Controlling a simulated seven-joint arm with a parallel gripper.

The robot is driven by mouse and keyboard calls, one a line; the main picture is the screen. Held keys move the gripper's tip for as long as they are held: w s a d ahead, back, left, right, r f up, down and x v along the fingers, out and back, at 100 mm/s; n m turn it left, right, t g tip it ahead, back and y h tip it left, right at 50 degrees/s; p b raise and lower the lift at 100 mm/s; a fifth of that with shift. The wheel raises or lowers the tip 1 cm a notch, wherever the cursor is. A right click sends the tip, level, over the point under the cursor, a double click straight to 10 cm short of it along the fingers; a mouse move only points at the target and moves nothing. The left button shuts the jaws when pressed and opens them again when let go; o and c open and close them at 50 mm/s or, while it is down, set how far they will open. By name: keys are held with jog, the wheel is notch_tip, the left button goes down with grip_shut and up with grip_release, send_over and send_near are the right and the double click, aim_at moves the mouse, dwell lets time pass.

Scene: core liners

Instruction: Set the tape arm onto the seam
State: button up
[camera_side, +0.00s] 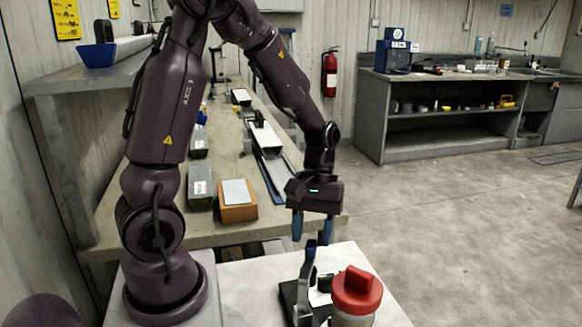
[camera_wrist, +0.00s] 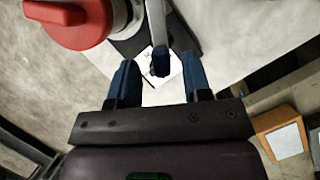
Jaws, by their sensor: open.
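My gripper (camera_side: 312,226) is open, with two blue fingers pointing down above the white table. In the wrist view the gripper (camera_wrist: 159,84) has its fingers spread to either side of the end of the tape arm. The tape arm (camera_side: 306,280) is a grey bar with a dark blue tip, raised steeply from a black base (camera_side: 289,293). The arm also shows in the wrist view (camera_wrist: 157,25), its dark tip between and a little beyond the fingertips. I cannot make out the seam; a white piece (camera_side: 320,297) lies by the base.
A jar with a red lid (camera_side: 357,290) stands close on the right of the tape arm. The white table (camera_side: 245,280) is clear on the left. Behind it a bench holds an orange box (camera_side: 237,212) and long grey trays (camera_side: 270,165).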

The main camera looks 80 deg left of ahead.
jog(key=v, duration=1)
jog(key=s+d+r+m+t+y, duration=0.4)
jog(key=s+d+r+m+t, duration=0.2)
jog(key=m, duration=0.6)
jog(key=s+d+t, duration=0.1)
jog(key=d, duration=0.1)
jog(key=shift+s+d+r+t, duration=0.3)
jog(key=shift+d+r+t, duration=0.05)
jog(key=shift+r+t, duration=0.05)
grip_shut()
dwell(1.1)
